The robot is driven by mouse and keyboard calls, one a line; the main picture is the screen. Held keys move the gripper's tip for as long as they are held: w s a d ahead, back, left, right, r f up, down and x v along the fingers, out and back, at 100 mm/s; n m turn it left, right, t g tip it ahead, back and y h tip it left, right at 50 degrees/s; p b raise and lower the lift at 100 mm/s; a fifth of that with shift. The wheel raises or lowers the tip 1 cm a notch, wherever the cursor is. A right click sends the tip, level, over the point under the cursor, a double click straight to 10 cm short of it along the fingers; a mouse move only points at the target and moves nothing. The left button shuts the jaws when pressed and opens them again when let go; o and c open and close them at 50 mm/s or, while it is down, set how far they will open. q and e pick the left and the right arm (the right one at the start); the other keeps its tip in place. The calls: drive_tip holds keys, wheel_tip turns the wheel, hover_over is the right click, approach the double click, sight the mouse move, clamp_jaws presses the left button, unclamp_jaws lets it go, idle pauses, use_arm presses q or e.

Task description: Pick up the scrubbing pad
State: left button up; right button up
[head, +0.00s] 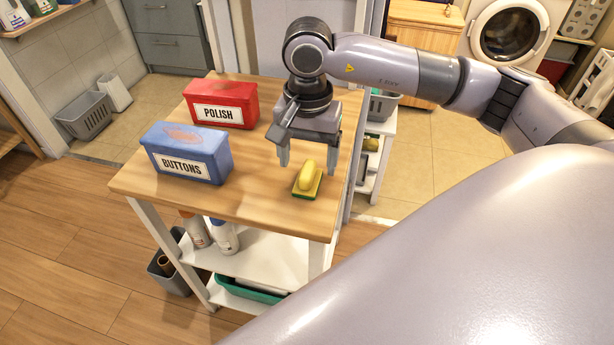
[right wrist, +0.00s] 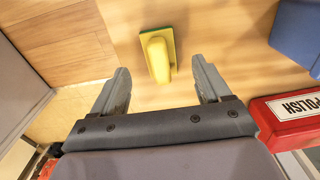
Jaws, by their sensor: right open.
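The scrubbing pad (head: 307,181) is yellow with a rounded handle on top and a green edge beneath. It lies on the wooden top of the cart (head: 250,203), near its right front. In the right wrist view the pad (right wrist: 158,54) lies beyond the fingertips, roughly between their lines. My right gripper (head: 307,168) is open and empty, with its fingers pointing down above the table just behind the pad. It also shows open in the right wrist view (right wrist: 164,77). I see no contact with the pad. My left gripper is not in view.
A red POLISH box (head: 220,104) and a blue BUTTONS box (head: 186,153) stand on the left of the cart top. The wood around the pad is clear. Bottles (head: 223,236) and a green tray (head: 248,289) are on lower shelves. A washer (head: 508,35) stands at the back right.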

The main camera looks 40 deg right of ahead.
sight(308, 168)
wheel_tip(308, 168, down, 4)
drive_tip(key=shift+f, duration=0.1)
drive_tip(key=c, duration=1.1)
wheel_tip(308, 168, up, 20)
drive_tip(key=p, duration=0.2)
drive_tip(key=shift+p, duration=0.3)
